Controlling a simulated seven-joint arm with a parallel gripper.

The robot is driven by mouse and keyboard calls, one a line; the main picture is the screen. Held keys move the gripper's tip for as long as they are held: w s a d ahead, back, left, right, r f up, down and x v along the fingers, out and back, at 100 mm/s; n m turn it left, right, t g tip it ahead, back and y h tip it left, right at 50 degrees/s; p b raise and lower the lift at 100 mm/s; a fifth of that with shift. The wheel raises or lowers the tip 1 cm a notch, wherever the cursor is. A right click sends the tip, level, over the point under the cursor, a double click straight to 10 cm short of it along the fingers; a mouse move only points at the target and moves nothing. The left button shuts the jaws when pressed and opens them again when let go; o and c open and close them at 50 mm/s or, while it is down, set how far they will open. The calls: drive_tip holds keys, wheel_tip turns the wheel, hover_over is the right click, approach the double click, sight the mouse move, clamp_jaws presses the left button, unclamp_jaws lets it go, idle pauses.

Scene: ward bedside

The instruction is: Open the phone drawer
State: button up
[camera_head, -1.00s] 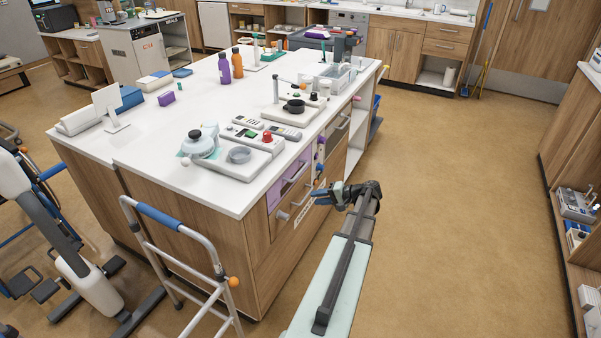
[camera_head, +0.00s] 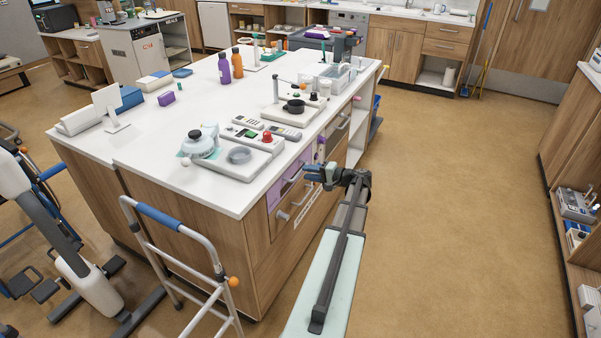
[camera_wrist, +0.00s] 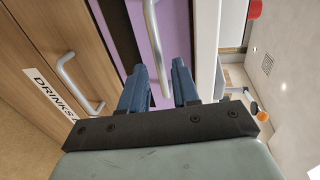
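A purple drawer front (camera_head: 276,196) with a grey bar handle is in the near right side of the white-topped island; no phone label on it is readable. In the wrist view the purple front (camera_wrist: 177,20) and its handle (camera_wrist: 152,40) are straight ahead. My gripper (camera_wrist: 158,66) is open, with its two blue fingers on either side of the handle's line. The handle's lower end shows between them, and I see no clear contact. In the head view my gripper (camera_head: 308,172) is in front of the purple drawer and covers part of it.
A wooden front (camera_wrist: 45,50) labelled "DRINKS" with its own handle (camera_wrist: 72,78) adjoins the purple one, below it in the head view. A walking frame (camera_head: 180,228) stands at the island's near end. Open floor (camera_head: 450,200) lies to the right.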

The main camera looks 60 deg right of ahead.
sight(300, 172)
drive_tip(key=shift+x, duration=2.15)
drive_tip(key=shift+c, duration=0.2)
clamp_jaws()
